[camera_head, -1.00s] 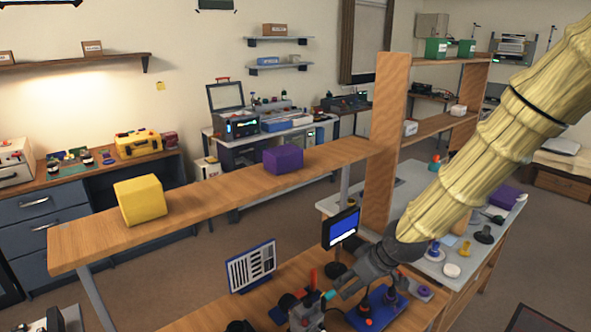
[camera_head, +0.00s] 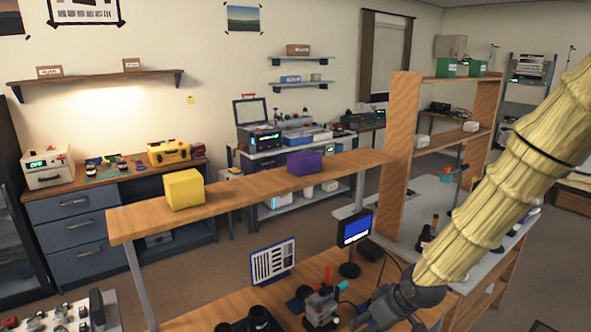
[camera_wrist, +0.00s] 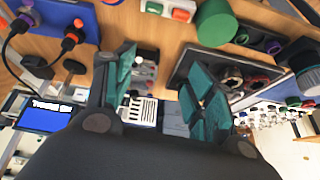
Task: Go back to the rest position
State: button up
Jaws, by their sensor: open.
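My arm, in a pale ribbed sleeve, comes in from the right in the head view. My gripper (camera_head: 392,318) is at the bottom, over the right part of the wooden workbench (camera_head: 215,315); its fingertips are near or below the picture's edge. In the wrist view my gripper (camera_wrist: 160,95) shows two teal-padded fingers spread wide apart. Nothing is held between them. Bench items lie beyond the fingers.
A small blue-screened display (camera_head: 355,227) and a striped chart (camera_head: 273,263) stand on the bench. A raised shelf carries a yellow block (camera_head: 184,189) and a purple block (camera_head: 304,162). A tall wooden upright (camera_head: 400,150) stands behind my arm. Bench devices (camera_head: 322,306) sit left of my gripper.

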jog(key=s+d+f+m+g+h+b, duration=0.1)
jog(key=s+f+m, duration=0.1)
jog(key=s+f, duration=0.85)
jog(key=s+f+m+g+b, duration=0.1)
jog(key=s+f+m+b, duration=0.15)
jog(key=s+f, duration=0.85)
jog(key=s+d+f+m+g+h, duration=0.2)
jog(key=s+d+f, duration=0.1)
jog(key=s+f, duration=1)
jog(key=shift+d+b, duration=0.4)
jog(key=shift+b, duration=0.05)
jog(key=shift+s+m, duration=0.1)
jog(key=shift+m, duration=0.15)
